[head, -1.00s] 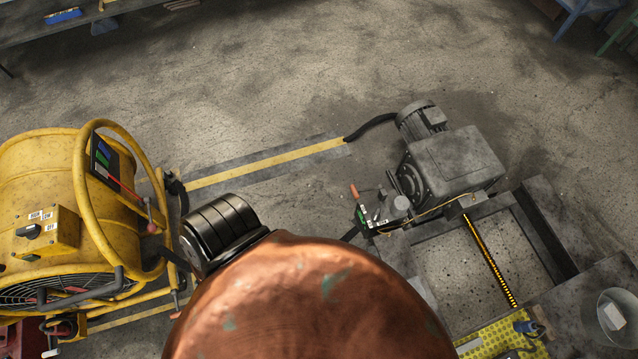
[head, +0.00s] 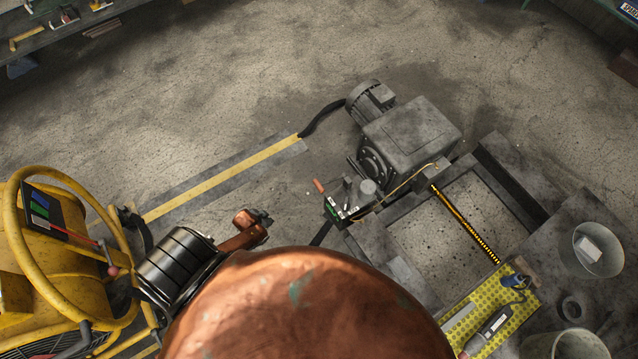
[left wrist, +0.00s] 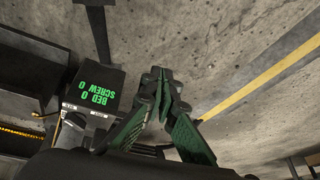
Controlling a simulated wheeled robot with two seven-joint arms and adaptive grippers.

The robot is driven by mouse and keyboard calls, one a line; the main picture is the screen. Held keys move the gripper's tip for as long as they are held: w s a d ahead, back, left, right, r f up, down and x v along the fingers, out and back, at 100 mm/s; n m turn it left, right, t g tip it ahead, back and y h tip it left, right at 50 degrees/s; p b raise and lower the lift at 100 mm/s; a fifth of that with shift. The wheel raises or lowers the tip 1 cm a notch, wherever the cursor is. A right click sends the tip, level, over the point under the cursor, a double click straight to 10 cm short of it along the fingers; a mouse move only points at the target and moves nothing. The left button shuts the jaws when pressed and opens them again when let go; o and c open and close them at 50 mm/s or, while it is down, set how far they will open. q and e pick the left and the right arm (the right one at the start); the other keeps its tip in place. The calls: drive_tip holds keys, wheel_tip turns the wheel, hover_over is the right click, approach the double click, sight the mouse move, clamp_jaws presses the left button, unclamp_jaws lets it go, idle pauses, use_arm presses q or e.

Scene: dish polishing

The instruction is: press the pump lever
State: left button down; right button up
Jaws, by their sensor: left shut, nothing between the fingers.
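In the head view, a small lever with an orange grip (head: 318,185) stands beside a small pump-like unit (head: 368,188) in front of the grey motor. I take it to be the pump lever. My left gripper (head: 265,218) is small and partly hidden, to the lower left of the orange grip and apart from it in the picture. In the left wrist view, the green fingers of my left gripper (left wrist: 163,75) are shut with nothing between them. The lever cannot be made out there. My right gripper is not in view.
A black display box (left wrist: 97,88) reading "BED 0 SCREW 0" is left of the fingers. The grey motor housing (head: 410,138) and frame lie right of the lever. A yellow drum machine (head: 40,270) stands at left. Floor with a yellow stripe (head: 220,180) is open.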

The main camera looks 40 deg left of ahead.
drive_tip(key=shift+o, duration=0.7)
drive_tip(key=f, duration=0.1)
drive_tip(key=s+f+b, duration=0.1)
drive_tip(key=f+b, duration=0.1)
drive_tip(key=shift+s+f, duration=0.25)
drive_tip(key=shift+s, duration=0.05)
use_arm(q)
drive_tip(key=w+d+r+m+t+h+b, duration=0.1)
drive_tip(key=w+d+r, duration=0.2)
drive_tip(key=w+r, duration=0.5)
drive_tip(key=w+d+r+m+h+b, duration=0.1)
drive_tip(key=w+d+r+h, duration=0.1)
drive_tip(key=w+r, duration=0.7)
drive_tip(key=w+d, duration=0.1)
drive_tip(key=w, duration=0.3)
drive_tip(key=shift+w+m+t, duration=0.3)
drive_tip(key=shift+w+t, duration=0.1)
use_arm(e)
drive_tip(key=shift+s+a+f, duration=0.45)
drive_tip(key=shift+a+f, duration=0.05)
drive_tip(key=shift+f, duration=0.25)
use_arm(q)
drive_tip(key=shift+f, duration=0.1)
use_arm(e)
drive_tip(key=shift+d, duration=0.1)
